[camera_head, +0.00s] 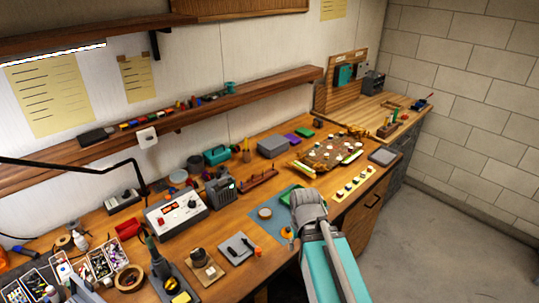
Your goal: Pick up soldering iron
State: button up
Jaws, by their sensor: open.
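A dark pen-shaped tool (152,247), which looks like the soldering iron, leans upright in a small dark stand at the front left of the bench. I cannot make out my gripper's fingers.
Parts bins (100,263) and a tape roll (129,278) crowd the left of the stand. A small board (203,265) and a grey pad (237,248) lie to its right. The blue mat (262,228) has some clear room. A shelf (225,103) runs above the bench.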

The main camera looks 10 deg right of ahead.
aim_at(156, 258)
jog(key=u, duration=1.25)
